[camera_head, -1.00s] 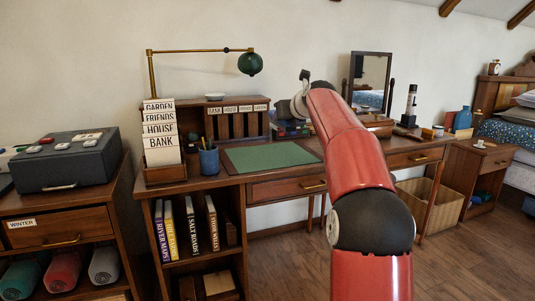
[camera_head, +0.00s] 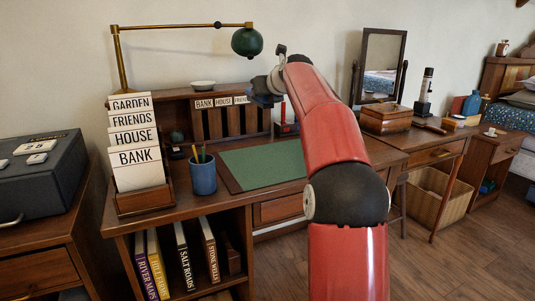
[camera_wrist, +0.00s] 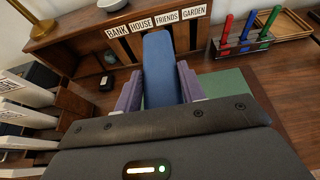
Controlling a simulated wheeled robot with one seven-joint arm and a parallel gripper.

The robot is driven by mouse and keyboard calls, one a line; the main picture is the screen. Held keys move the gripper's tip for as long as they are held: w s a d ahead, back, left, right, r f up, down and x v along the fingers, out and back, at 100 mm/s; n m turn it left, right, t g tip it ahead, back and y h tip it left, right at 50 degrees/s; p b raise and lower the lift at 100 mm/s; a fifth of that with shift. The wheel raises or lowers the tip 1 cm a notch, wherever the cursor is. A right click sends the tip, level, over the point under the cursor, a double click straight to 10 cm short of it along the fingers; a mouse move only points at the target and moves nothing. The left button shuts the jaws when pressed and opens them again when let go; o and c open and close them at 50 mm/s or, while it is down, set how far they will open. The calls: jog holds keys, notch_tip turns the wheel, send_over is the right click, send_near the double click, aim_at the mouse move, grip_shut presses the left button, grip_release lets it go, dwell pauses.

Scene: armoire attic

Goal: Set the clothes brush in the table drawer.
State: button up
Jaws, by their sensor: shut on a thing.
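My gripper (camera_wrist: 158,92) is shut on a long blue object (camera_wrist: 158,68), held above the desk between its two purple-grey fingers. I cannot see bristles, so I cannot tell whether it is the clothes brush. The blue object also shows dark and small at the arm's end in the head view (camera_head: 262,99), in front of the letter slots. A desk drawer front (camera_head: 280,209) is shut below the green mat, partly hidden by my arm. The dressing table drawer (camera_head: 437,153) at right is also shut. A flat dark brown object (camera_head: 430,129) lies on that table.
The desk holds a card rack (camera_head: 140,200), a blue pen cup (camera_head: 202,175), a lamp (camera_head: 246,42) and a green mat (camera_head: 262,164). Red, green and blue upright tools (camera_wrist: 246,32) stand in a rack. A mirror (camera_head: 382,65) and wooden box (camera_head: 386,120) stand right. Floor shows at right.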

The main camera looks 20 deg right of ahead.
notch_tip(320, 180, down, 20)
jog(key=b, duration=0.4)
jog(key=shift+s+r, duration=0.1)
jog(key=shift+r, duration=0.1)
jog(key=shift+f, duration=0.1)
jog(key=o, duration=1)
jog(key=shift+o, duration=0.2)
